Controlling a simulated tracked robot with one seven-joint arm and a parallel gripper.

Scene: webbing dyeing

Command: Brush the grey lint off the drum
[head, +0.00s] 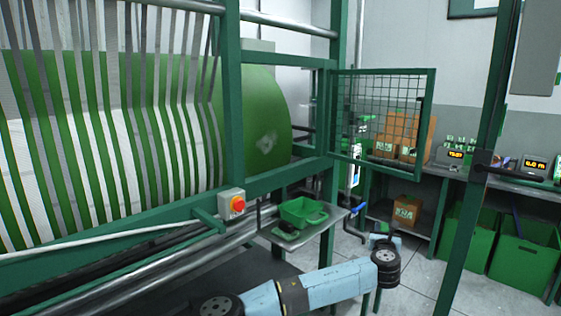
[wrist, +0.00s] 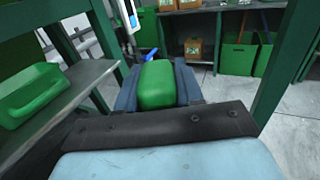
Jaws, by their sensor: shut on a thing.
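The drum shows a green end face (head: 262,100) behind the green frame in the head view. A smudgy grey lint patch (head: 266,142) sits on that face. My gripper (wrist: 158,92) is shut on a rounded green block, seemingly the brush (wrist: 157,85); no bristles show. In the head view my gripper (head: 382,241) is small and mostly hidden behind my wrist, at the right of the shelf, well apart from the drum. A green tray (head: 303,211) stands on the small metal shelf (head: 325,222); it also shows in the wrist view (wrist: 35,98).
A red button on a grey box (head: 232,204) is fixed to the frame rail. A green mesh gate (head: 382,120) stands open beside the drum. A small dark and green item (head: 286,229) lies on the shelf. Green bins (head: 525,258) and cartons stand at the right. Green posts flank my arm.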

